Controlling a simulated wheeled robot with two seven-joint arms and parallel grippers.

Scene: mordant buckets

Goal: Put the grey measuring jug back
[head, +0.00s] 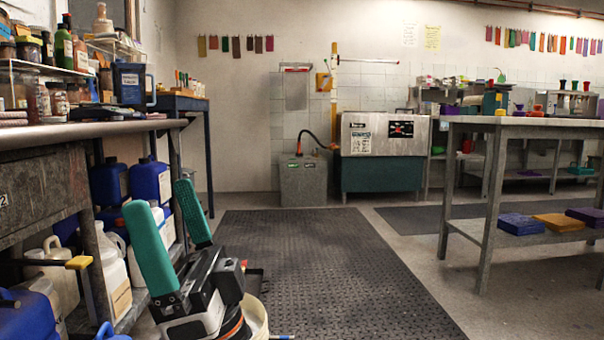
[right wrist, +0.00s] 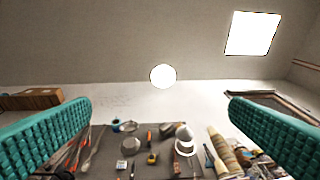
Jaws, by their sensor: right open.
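I cannot make out a grey measuring jug in either view. A dark blue jug-like container (head: 130,84) with a white label and a side handle stands on the left bench. My right gripper (head: 163,197) is low in front of the left bench, with its two teal fingers pointing up. The fingers are wide apart with nothing between them. In the right wrist view the same gripper (right wrist: 160,115) is open, facing the ceiling and the top of a wall. My left gripper is not in view.
The left bench (head: 90,128) holds crowded bottles and jars, with blue and white canisters (head: 110,182) below. A pale bucket (head: 257,318) is partly hidden behind my right gripper. A dark floor mat (head: 310,260) lies clear in the middle. A grey table (head: 540,126) stands right.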

